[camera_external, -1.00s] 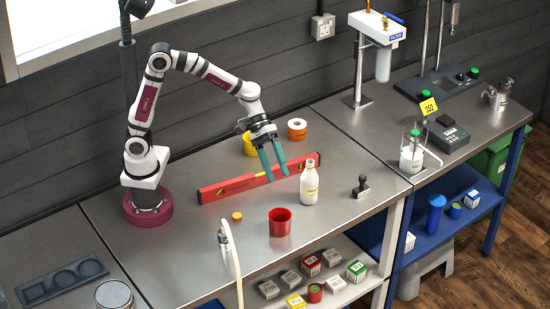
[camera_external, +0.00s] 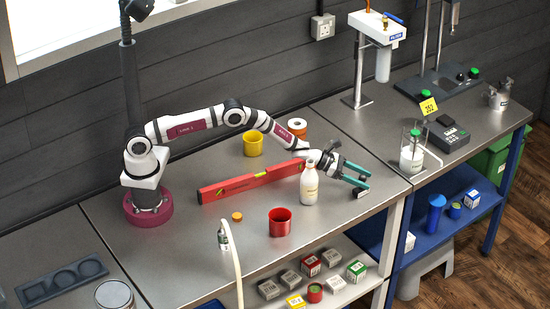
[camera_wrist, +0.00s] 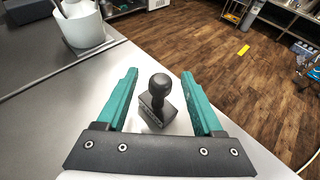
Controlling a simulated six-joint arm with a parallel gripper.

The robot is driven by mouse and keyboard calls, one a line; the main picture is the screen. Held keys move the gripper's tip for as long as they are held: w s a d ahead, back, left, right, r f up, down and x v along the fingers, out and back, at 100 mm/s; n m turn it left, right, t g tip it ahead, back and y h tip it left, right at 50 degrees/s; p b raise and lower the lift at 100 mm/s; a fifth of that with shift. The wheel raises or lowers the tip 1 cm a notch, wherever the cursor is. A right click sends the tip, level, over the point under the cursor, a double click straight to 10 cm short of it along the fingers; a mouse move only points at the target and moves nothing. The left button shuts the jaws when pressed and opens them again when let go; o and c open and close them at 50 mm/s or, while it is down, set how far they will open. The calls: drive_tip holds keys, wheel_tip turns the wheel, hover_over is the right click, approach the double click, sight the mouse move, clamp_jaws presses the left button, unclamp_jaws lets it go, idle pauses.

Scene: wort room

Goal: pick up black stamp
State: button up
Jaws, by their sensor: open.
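The black stamp (camera_wrist: 157,103) stands upright on the steel table in the wrist view, its round knob up, between the two teal fingers of my gripper (camera_wrist: 160,95). The fingers are open, with gaps on both sides of the stamp. In the external view my gripper (camera_external: 362,181) reaches low over the right end of the table. The stamp (camera_external: 361,193) is partly hidden there by the fingers.
A white bottle (camera_external: 310,186) stands just left of my gripper, close to my wrist. A red level (camera_external: 250,181), a red cup (camera_external: 280,222) and a yellow cup (camera_external: 253,144) are farther left. The table edge lies close beyond the stamp. A white beaker (camera_wrist: 80,25) shows upper left in the wrist view.

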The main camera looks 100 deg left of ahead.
clamp_jaws()
idle(0.3)
drive_tip(key=shift+r, duration=0.1)
